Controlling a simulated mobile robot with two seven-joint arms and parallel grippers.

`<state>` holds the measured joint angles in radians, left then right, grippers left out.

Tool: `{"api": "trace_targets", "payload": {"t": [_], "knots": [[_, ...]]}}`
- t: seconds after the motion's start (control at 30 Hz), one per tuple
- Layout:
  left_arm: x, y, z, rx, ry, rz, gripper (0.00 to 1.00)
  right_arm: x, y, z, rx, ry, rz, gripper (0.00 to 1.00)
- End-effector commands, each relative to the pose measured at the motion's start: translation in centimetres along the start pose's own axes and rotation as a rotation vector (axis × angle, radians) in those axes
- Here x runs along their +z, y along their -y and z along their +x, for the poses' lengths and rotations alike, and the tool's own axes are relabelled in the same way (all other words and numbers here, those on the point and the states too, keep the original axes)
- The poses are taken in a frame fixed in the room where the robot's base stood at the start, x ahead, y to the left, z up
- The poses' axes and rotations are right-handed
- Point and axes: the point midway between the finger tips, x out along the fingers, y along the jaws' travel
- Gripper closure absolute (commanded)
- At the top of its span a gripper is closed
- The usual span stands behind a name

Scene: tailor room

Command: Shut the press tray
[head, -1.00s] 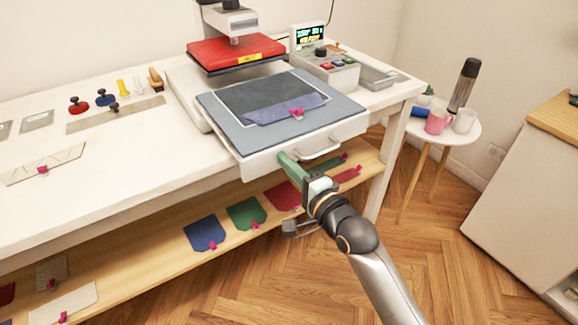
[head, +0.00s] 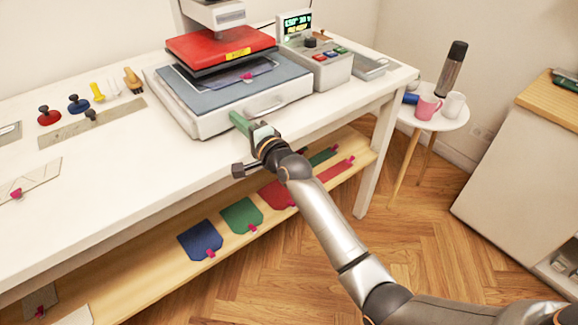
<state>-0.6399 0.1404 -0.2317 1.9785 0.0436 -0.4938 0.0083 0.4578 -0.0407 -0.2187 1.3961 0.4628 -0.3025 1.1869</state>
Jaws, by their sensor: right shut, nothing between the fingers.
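The press tray (head: 205,127) is a white drawer with a grey-blue pad and a curved front handle (head: 264,110). It sits mostly under the red press plate (head: 205,48), within the press base. A dark sheet and a blue fabric piece with a pink clip (head: 246,77) lie on the pad, partly under the plate. My right gripper (head: 240,122) is shut and empty, its green fingertips at the tray's front face, left of the handle. Whether they touch it I cannot tell. My left gripper is not in view.
A control box (head: 318,65) with a lit screen stands right of the press. Coloured fabric pieces (head: 241,215) lie on the wooden shelf below. A round side table (head: 440,118) holds mugs.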

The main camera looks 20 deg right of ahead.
Motion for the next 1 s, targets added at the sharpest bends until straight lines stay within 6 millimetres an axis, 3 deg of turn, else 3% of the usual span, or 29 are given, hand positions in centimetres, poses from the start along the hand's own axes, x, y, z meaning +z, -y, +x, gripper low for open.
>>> {"api": "trace_targets", "payload": {"t": [0.67, 0.83, 1.0], "knots": [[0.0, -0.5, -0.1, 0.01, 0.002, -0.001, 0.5, 0.0, 0.4, 0.5, -0.008, -0.001, 0.002, 1.0], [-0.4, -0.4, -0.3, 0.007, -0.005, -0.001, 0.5, 0.0, 0.4, -0.9, -0.008, -0.001, 0.003, 1.0], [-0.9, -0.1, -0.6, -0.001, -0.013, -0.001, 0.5, -0.1, 0.2, -3.8, -0.002, -0.002, 0.001, 1.0]]}}
